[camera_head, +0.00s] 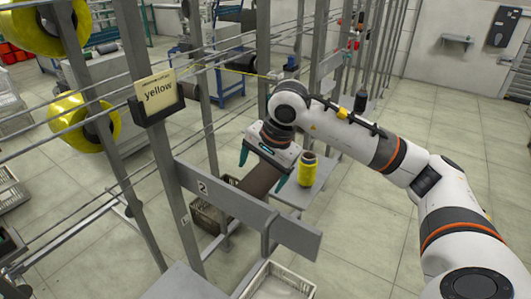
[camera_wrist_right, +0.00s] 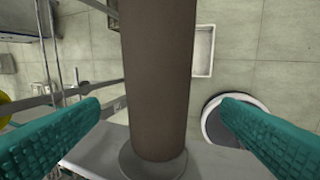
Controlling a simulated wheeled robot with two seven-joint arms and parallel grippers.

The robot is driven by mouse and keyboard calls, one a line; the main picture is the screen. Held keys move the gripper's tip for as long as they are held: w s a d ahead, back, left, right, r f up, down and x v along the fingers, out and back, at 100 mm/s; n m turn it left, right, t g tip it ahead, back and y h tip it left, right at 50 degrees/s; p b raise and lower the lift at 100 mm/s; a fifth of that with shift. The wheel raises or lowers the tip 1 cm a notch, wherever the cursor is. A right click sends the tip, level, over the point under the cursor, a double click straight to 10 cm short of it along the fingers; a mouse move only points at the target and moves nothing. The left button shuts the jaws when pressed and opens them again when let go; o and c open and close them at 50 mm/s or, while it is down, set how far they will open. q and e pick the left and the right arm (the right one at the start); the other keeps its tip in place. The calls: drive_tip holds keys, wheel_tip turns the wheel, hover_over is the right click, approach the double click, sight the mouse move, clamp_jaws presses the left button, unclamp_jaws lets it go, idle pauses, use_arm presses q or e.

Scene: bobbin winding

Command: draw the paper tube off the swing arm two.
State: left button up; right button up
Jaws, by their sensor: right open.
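In the right wrist view a gap shows between the tube and each finger, so I see no contact. The gripper's body hides part of the tube in the head view. My left gripper is not in view.
A yellow bobbin (camera_head: 308,170) stands on a grey shelf (camera_head: 318,189) just right of the tube. A post with a yellow card (camera_head: 158,92) and long rails stand at left. A pale crate (camera_head: 278,283) sits at the bottom. Floor at right is clear.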

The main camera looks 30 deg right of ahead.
sight(257, 179)
drive_tip(key=p+x, duration=0.1)
drive_tip(key=x, duration=0.5)
drive_tip(key=shift+w+a+f, duration=0.1)
drive_tip(key=shift+w, duration=0.05)
drive_tip(key=shift+w+f+p, duration=0.1)
drive_tip(key=shift+f+p, duration=0.15)
drive_tip(key=shift+p, duration=0.05)
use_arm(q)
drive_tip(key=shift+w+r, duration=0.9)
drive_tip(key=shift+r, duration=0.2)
use_arm(e)
drive_tip(key=shift+c, duration=0.9)
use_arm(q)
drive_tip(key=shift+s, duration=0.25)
use_arm(e)
drive_tip(key=c, duration=0.9)
